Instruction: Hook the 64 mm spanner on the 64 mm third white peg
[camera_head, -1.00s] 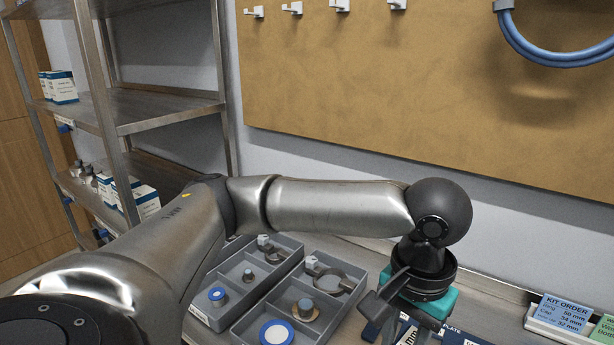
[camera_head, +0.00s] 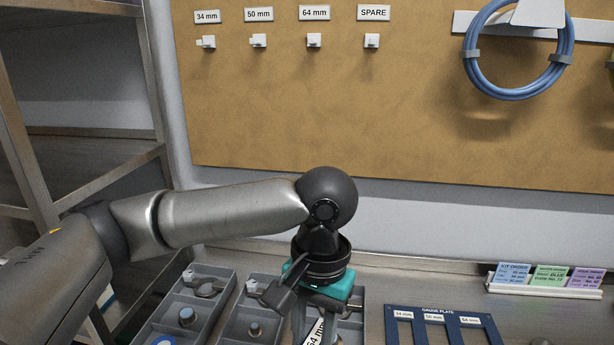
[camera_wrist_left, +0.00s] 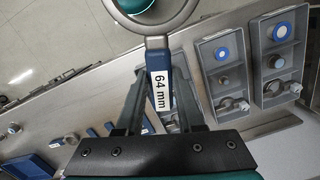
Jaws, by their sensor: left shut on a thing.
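The 64 mm spanner (camera_wrist_left: 160,78) is in my left gripper, with its "64 mm" label on the handle and its ring end pointing away in the left wrist view. My left gripper (camera_wrist_left: 158,95) is shut on its handle. In the head view my left gripper (camera_head: 310,318) hangs low over the trays, and only part of the spanner's label (camera_head: 316,332) shows at the bottom edge. The third white peg (camera_head: 314,40), under the "64 mm" label, is on the tan board, above and well apart from the gripper. It is empty. My right gripper is not in view.
Empty pegs marked 34 mm (camera_head: 208,42), 50 mm (camera_head: 258,41) and SPARE (camera_head: 371,41) flank the third peg. A blue hose coil (camera_head: 470,58) hangs right. Grey trays (camera_head: 190,310) and a gauge plate (camera_head: 440,312) lie on the bench. A metal shelf (camera_head: 95,131) stands left.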

